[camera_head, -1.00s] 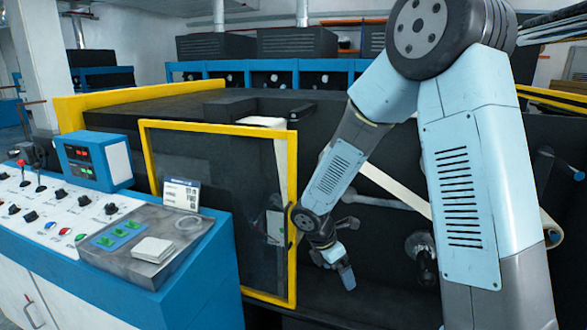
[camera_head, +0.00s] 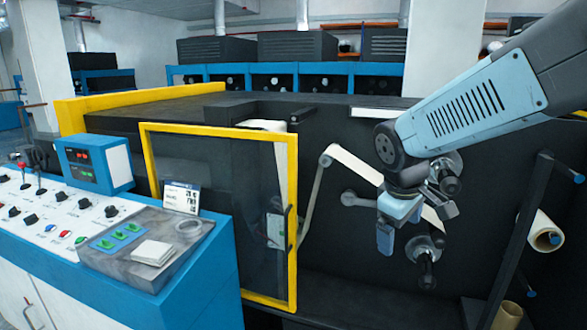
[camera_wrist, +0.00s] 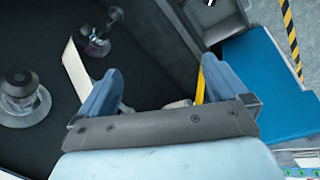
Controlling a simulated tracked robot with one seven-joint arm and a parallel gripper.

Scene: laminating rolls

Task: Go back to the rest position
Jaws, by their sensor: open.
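My gripper (camera_head: 402,222) hangs in front of the black laminating machine (camera_head: 330,240), right of the yellow-framed door (camera_head: 291,225). Its blue fingers point down and hide part of the pale web strip (camera_head: 355,165). In the wrist view my gripper (camera_wrist: 160,92) has its two blue fingers spread wide, with nothing held between them. My arm comes in from the upper right of the head view.
A blue control console (camera_head: 190,275) with levers and buttons stands at the left. Spindles (camera_head: 426,250) stick out of the machine close to my gripper. A pale roll (camera_head: 541,235) is at the far right.

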